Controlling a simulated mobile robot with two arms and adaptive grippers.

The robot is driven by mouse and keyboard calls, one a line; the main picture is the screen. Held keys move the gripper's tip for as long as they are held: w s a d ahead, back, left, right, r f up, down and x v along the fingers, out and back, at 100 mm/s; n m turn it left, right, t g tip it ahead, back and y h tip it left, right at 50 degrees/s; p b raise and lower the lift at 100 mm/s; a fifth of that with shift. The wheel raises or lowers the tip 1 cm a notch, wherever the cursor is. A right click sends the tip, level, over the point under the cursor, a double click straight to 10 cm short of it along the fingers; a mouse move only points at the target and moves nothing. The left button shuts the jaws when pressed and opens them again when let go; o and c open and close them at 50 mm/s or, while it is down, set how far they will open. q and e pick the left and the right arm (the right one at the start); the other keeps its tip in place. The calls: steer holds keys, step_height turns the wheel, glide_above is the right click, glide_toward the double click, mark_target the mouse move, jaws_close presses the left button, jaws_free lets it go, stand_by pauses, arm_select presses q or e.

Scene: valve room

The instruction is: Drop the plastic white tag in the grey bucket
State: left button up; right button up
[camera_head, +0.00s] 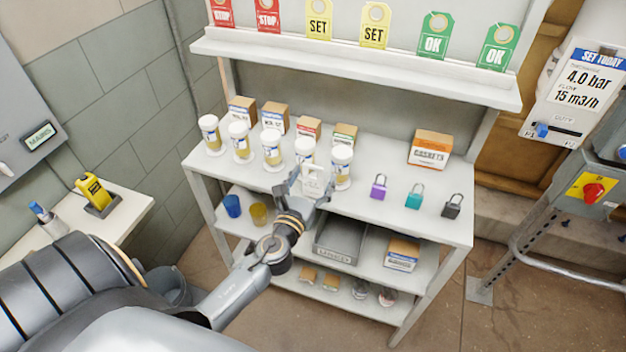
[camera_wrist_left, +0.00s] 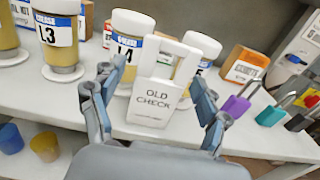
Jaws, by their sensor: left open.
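The white plastic tag (camera_head: 313,181) is upright at the front of the upper shelf, in front of the white-lidded jars. In the left wrist view the tag (camera_wrist_left: 157,103) reads "OLD CHECK" and has a loop handle on top. My left gripper (camera_head: 309,186) is at the tag. Its fingers (camera_wrist_left: 155,88) are open, one on each side of the tag, with gaps visible. I cannot tell whether the tag rests on the shelf. A grey bucket (camera_head: 170,286) stands on the floor at lower left, partly hidden by my left arm. My right gripper is not in view.
Several jars (camera_head: 239,140) stand close behind the tag. Purple, teal and black padlocks (camera_head: 414,196) stand to its right, by a gaskets box (camera_head: 429,148). The shelf below holds blue and yellow cups (camera_head: 232,206) and a grey bin (camera_head: 337,257).

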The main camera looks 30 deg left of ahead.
mark_target(313, 168)
arm_select(q)
steer(key=c, duration=1.1)
steer(key=shift+c, duration=0.2)
steer(key=shift+r+p, duration=0.3)
steer(key=shift+r, duration=0.2)
step_height(313, 168, up, 2)
steer(key=shift+r+p, duration=0.25)
steer(key=shift+p, duration=0.55)
steer(key=s+r, duration=0.1)
steer(key=s+d+r+p, duration=0.1)
steer(key=r, duration=0.1)
steer(key=s+d+r, duration=0.1)
steer(key=r, duration=0.1)
steer(key=shift+s+d, duration=0.15)
steer(key=shift+s, duration=0.25)
steer(key=s+d+r+b, duration=0.1)
steer(key=s+d+r, duration=0.3)
steer(key=s, duration=0.4)
steer(key=shift+s+d+r, duration=0.15)
steer(key=shift+d+r, duration=0.1)
steer(key=shift+d, duration=0.3)
